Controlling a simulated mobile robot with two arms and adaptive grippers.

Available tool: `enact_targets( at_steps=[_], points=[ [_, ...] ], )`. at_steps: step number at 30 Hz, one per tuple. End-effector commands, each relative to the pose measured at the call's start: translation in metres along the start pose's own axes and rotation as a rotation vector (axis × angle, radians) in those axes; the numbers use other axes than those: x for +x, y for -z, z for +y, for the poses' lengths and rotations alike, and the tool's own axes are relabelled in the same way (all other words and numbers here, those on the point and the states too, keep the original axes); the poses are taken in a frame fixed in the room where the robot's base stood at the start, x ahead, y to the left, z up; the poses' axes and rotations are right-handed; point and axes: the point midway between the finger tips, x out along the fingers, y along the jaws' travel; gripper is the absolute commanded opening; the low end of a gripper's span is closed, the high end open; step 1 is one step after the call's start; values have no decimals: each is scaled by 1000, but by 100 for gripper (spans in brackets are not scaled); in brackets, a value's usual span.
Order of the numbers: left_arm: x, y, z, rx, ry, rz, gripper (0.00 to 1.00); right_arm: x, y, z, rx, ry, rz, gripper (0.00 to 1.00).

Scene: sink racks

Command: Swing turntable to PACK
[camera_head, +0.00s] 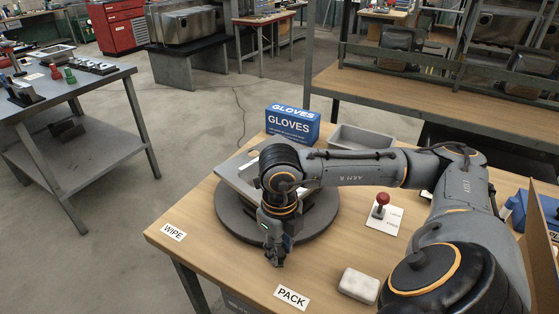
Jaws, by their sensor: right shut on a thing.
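The dark round turntable (233,220) sits on the wooden bench, with a grey metal sink (232,178) on top. My right arm reaches over from the right and hides much of both. My right gripper (276,257) points down at the turntable's front edge. It is shut on a part of the turntable at that edge, and its fingers hide that part. The PACK label (291,297) lies on the bench in front and slightly right of the gripper. The WIPE label (173,232) lies at the bench's left corner. My left gripper is out of view.
A blue GLOVES box (293,124) and a grey tray (361,138) stand behind the turntable. A red knob on a white plate (384,217) is to the right. A pale block (359,285) lies near the front edge. Bare wood surrounds the PACK label.

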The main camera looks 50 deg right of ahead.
Motion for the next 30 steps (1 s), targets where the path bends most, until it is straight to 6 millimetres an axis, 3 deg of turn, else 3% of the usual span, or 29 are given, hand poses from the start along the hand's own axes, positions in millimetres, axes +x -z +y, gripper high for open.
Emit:
enact_targets(
  at_steps=[3,4,7,16,20,30],
  points=[
    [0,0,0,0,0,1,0,0,0,-1,2,2,0,0],
    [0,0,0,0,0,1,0,0,0,-1,2,2,0,32],
    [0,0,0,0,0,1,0,0,0,-1,2,2,0,53],
    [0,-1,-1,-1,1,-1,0,-1,0,0,1,1,-1,54],
    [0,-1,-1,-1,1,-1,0,-10,-1,0,1,-1,-4,54],
    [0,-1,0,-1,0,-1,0,-78,-2,0,1,0,-6,54]
  ],
)
